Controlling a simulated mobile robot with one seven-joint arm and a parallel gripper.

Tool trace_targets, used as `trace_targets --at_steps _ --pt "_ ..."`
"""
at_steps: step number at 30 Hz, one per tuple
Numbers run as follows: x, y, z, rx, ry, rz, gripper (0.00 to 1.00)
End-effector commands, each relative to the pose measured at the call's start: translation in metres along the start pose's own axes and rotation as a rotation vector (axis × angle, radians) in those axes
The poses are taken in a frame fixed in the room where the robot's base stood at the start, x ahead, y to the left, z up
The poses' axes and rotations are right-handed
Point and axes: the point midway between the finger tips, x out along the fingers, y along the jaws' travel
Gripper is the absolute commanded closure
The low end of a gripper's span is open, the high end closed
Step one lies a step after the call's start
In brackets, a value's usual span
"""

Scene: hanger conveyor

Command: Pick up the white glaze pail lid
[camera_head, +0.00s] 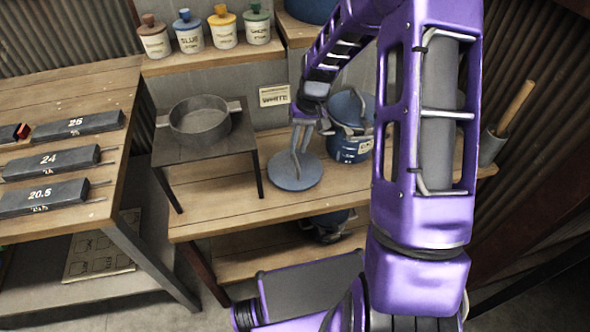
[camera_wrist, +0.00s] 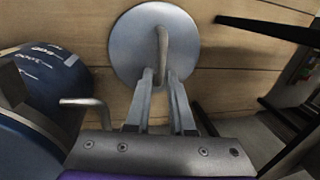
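A round, flat blue-grey lid (camera_head: 312,177) lies on the wooden bench, in front of a sign reading WHITE (camera_head: 274,95). In the wrist view the lid (camera_wrist: 128,45) has a raised bar handle (camera_wrist: 162,45) near its middle. My gripper (camera_head: 299,155) points down over the lid. In the wrist view my gripper's (camera_wrist: 161,75) two fingers stand either side of the handle's near end. Whether they press on the handle cannot be told. The lid appears to rest on the bench.
A blue pail (camera_head: 347,150) stands right behind the lid, close to my gripper. A small dark stand (camera_head: 205,141) with a grey pan (camera_head: 200,121) is at left. Labelled jars (camera_head: 222,30) line the shelf behind. A grey cup (camera_head: 491,148) with a wooden handle is at right.

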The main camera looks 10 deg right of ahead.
Motion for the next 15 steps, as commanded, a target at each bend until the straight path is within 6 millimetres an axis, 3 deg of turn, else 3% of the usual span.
trace_targets --at_steps 15 --pt "0.053 -0.002 0.000 0.000 0.001 0.000 0.79"
